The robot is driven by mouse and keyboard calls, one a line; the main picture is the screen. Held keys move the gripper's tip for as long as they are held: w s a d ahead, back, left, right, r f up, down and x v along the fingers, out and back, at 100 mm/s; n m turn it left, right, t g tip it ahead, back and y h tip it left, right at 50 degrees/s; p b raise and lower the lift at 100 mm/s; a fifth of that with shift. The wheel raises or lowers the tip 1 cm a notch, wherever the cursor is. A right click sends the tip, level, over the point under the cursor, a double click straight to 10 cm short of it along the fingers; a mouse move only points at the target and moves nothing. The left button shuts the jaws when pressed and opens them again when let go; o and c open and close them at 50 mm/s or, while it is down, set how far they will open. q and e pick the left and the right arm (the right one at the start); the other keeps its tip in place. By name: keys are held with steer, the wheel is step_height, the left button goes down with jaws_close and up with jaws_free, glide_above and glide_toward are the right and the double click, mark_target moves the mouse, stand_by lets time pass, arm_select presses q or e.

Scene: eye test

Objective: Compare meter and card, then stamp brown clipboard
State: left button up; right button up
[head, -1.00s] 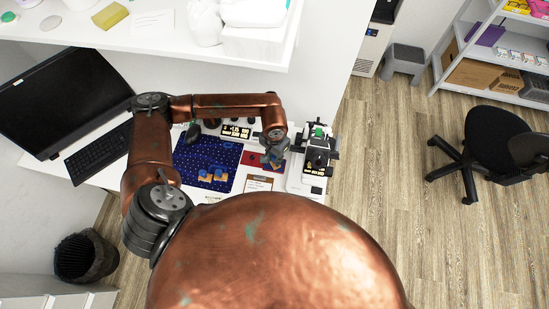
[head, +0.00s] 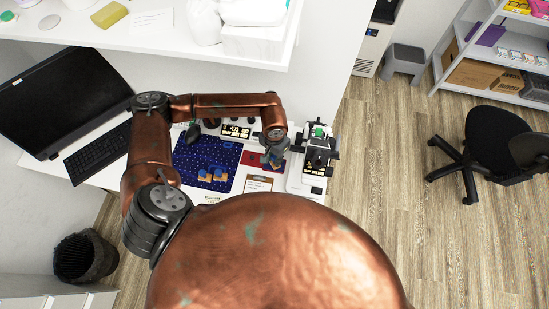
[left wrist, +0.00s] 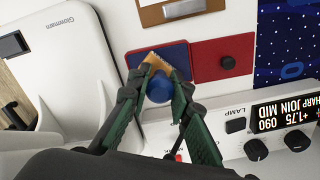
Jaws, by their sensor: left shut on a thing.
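My left gripper (left wrist: 158,98) is shut on a stamp (left wrist: 158,85) with a blue top and a wooden base. It holds the stamp over the blue ink pad (left wrist: 180,55); I cannot tell whether they touch. The brown clipboard (left wrist: 150,15), with a white sheet, is just beyond. The meter (left wrist: 232,147) has a lit display reading about +1.75, 090 and SHARP JOIN MID, seen upside down. In the head view my left gripper (head: 273,158) is above the pads. I cannot make out the card's writing. My right gripper is out of view.
Two blue-topped wooden stamps (head: 212,175) stand on the starry blue mat (head: 205,152). A white instrument (head: 318,150) stands right of the pads. A monitor (head: 60,100) and keyboard (head: 98,152) are at the left. A white shelf (head: 150,35) overhangs the back.

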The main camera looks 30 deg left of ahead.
mark_target(274, 157)
arm_select(q)
steer(key=shift+r+p, duration=0.5)
steer(key=shift+r, duration=0.75)
steer(key=shift+r+p, duration=0.75)
steer(key=shift+r, duration=1.5)
